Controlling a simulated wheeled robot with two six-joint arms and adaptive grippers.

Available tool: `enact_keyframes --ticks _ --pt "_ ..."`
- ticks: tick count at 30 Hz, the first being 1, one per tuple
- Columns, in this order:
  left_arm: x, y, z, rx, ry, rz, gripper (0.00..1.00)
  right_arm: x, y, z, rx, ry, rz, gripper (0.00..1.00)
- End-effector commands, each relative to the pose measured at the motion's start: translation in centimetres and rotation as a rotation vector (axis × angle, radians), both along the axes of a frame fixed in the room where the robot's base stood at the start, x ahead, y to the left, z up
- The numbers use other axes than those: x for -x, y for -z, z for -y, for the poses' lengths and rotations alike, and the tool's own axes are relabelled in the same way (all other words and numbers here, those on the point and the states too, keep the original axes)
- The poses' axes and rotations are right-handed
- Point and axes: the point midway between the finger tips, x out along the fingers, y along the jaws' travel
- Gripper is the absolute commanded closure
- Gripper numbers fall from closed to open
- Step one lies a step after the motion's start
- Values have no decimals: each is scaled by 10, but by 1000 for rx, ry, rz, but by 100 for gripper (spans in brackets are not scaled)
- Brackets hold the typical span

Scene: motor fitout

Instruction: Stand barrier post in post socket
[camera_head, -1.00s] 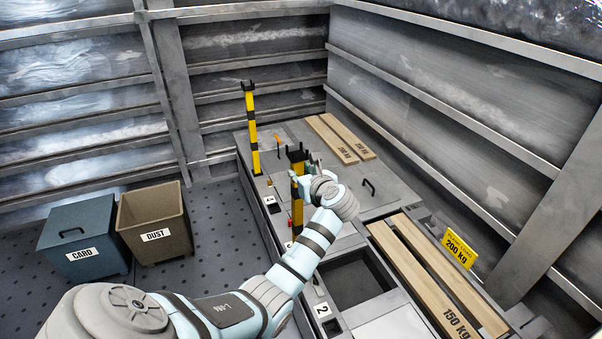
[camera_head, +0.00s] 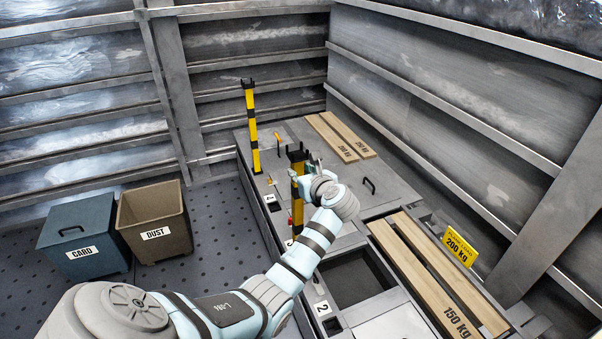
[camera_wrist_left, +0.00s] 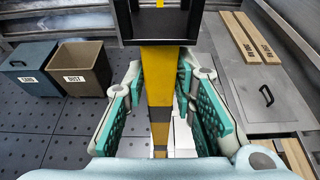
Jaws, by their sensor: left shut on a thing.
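A yellow and black barrier post (camera_head: 298,200) is upright in my left gripper (camera_head: 306,175), which is shut on it. In the left wrist view the post (camera_wrist_left: 157,75) runs between the green-padded fingers (camera_wrist_left: 157,100), with its dark top bracket close to the camera. Its foot is near the deck edge by a partly covered number label; I cannot tell whether it is in a socket. A second barrier post (camera_head: 252,128) stands upright farther back on the deck. A dark square socket (camera_head: 333,326) shows beside label 2, and another (camera_head: 274,207) by label 1. My right gripper is out of view.
Planks lie on the deck at the back (camera_head: 340,137) and at the right (camera_head: 430,270). A yellow 200 kg sign (camera_head: 459,249) stands at the right. An open rectangular recess (camera_head: 357,279) lies near the arm. A blue card bin (camera_head: 85,235) and brown dust bin (camera_head: 155,220) stand left.

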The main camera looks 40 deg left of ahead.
Motion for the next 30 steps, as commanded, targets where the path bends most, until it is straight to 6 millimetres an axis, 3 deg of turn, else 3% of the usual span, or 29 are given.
enact_keyframes --ticks 8,9,13,23,26,30 --pt "0 -1 0 -2 1 3 100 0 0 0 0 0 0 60" --pt "0 -1 0 -2 1 3 71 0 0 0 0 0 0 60" --pt "0 0 0 -1 0 2 52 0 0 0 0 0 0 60" --pt "2 1 3 2 0 -1 52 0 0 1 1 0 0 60" --pt "7 -5 17 2 2 2 52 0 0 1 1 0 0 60" --pt "24 -17 49 5 2 4 52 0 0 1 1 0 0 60"
